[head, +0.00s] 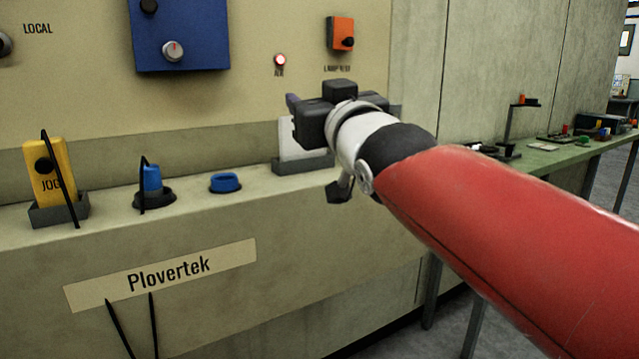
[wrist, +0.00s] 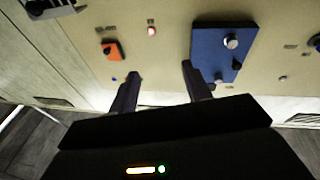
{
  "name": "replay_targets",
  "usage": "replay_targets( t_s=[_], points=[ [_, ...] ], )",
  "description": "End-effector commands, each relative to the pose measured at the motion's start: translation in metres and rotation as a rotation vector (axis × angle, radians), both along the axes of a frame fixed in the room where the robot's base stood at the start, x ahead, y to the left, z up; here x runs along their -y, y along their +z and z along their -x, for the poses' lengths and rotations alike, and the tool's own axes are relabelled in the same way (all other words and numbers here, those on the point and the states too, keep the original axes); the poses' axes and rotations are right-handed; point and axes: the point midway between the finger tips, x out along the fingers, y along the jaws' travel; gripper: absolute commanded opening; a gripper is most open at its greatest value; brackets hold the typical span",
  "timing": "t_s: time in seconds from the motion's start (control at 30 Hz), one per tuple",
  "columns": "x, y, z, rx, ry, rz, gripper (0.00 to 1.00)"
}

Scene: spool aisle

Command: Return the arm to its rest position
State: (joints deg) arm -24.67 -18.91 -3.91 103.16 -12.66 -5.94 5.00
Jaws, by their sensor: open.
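My red arm (head: 510,230) reaches in from the right in the head view, stretched out in front of the beige machine panel (head: 250,90). My gripper (head: 292,102) is at its end, near the panel, and mostly hidden behind the wrist in that view. In the wrist view my gripper (wrist: 160,72) shows two dark fingers spread apart with nothing between them. Its fingers point at the panel, between the orange switch box (wrist: 112,50) and the blue box (wrist: 222,52). Whether a fingertip touches the panel cannot be told.
Below the panel, a ledge holds a yellow JOG pendant (head: 47,170), a blue plug (head: 152,180), a blue ring (head: 225,183) and a white card (head: 300,140) in a holder, close under my wrist. A green bench (head: 560,157) with small items stands at right.

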Motion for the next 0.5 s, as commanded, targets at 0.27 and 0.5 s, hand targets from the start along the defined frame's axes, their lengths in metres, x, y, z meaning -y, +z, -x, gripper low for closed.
replay_targets(
  t_s=[0.27, 0.5],
  points=[
    [0.091, -0.170, 0.045, -0.528, -0.211, 0.098, 0.49],
    [0.143, -0.309, 0.137, -0.988, -0.336, 0.136, 0.49]
  ],
)
